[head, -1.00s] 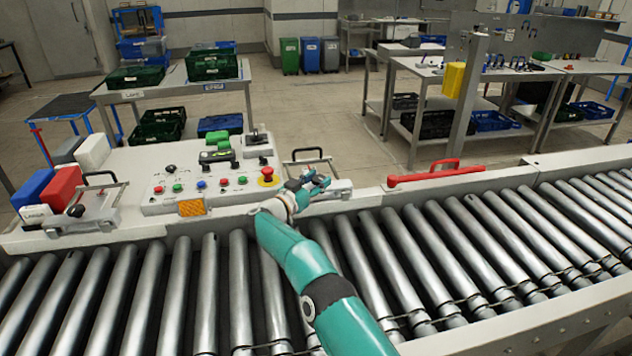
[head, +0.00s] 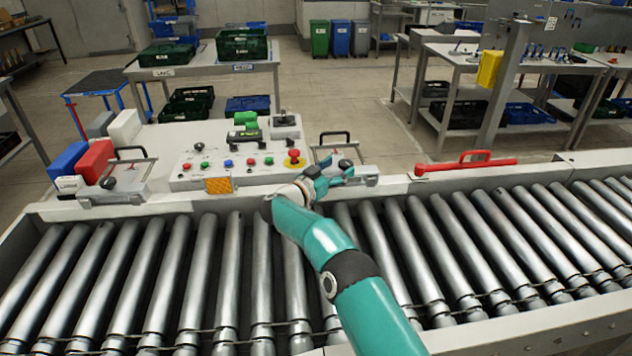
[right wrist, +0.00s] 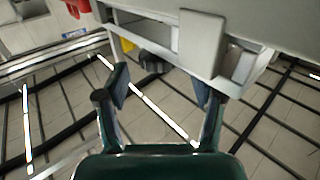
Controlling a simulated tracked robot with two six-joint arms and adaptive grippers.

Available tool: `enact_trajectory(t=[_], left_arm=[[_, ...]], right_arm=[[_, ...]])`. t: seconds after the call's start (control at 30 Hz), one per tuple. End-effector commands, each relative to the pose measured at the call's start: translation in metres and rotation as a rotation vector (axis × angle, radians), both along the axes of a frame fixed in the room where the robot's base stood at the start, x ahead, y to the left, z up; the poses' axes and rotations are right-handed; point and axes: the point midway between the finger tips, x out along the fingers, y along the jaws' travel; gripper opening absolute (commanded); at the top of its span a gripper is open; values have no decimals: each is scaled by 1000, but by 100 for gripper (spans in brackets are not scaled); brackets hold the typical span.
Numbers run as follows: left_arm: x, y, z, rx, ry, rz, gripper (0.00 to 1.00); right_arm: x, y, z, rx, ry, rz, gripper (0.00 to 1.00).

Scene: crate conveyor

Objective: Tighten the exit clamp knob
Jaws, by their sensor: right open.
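Two metal clamps with black handles sit along the conveyor's far side. The right-hand clamp (head: 367,180) has a dark knob (head: 345,164), and the left-hand clamp (head: 130,184) has one too (head: 108,183). No label that I can read says which is the exit clamp. My right gripper (head: 338,178) is at the near edge of the right-hand clamp, just below its knob in the picture. I cannot tell whether it touches. In the right wrist view its two fingers (right wrist: 163,92) stand apart with nothing gripped between them. My left gripper is out of view.
A control panel (head: 217,170) with buttons and a red emergency stop (head: 294,158) lies left of the right-hand clamp. A red handle (head: 465,163) is on the rail to the right. The conveyor rollers (head: 180,270) are bare.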

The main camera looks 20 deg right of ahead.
Motion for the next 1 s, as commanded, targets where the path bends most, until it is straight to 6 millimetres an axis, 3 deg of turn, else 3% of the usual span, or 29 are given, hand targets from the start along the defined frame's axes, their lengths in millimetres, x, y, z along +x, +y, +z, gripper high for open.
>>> enact_trajectory(t=[0.2,0.43,1.0], left_arm=[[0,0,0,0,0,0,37],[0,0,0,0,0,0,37],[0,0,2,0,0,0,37]], right_arm=[[-19,43,1,-3,1,5,68],[-35,76,0,-2,-1,4,68],[-40,85,2,-2,-1,1,68]])
